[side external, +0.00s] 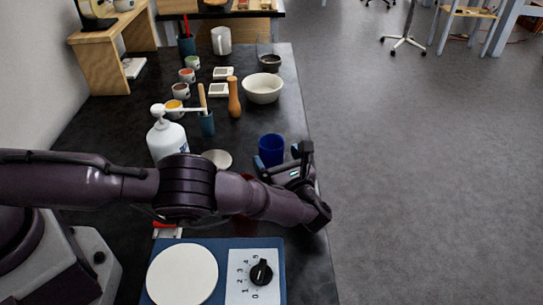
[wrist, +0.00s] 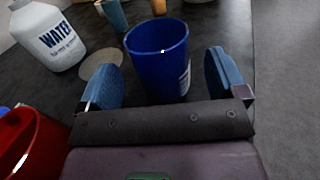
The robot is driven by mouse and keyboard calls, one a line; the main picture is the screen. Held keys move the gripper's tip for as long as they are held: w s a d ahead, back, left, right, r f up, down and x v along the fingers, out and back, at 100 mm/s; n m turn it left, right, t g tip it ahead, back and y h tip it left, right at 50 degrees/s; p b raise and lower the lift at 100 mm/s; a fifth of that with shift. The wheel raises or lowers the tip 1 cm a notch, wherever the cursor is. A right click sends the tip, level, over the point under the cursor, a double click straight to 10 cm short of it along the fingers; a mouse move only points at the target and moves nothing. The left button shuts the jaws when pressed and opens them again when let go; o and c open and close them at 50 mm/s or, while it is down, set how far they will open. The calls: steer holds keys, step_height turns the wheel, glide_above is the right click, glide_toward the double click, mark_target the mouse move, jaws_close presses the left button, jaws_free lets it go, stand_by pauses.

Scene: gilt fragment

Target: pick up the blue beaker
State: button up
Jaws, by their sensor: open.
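The blue beaker (side external: 271,149) stands upright on the dark table near its right edge in the side view. In the wrist view the blue beaker (wrist: 158,62) is ahead of my gripper, its open top showing. My gripper (wrist: 163,80) is open, with one blue finger pad to the left of the beaker and one to the right. The lower part of the beaker is between or just beyond the pads. I cannot tell whether either pad touches it. In the side view my gripper (side external: 280,165) is low by the beaker, and its fingers are partly hidden.
A white water bottle (side external: 166,137) stands left of the beaker, near a pale round disc (side external: 217,159). A red container (wrist: 30,143) is at lower left in the wrist view. A hotplate-like device (side external: 213,273) is at the front. A white bowl (side external: 262,88) stands farther back.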

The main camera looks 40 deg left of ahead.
mark_target(277, 158)
steer(key=x, duration=0.3)
steer(key=shift+w+a, duration=0.15)
steer(key=shift+a, duration=0.2)
steer(key=c, duration=1)
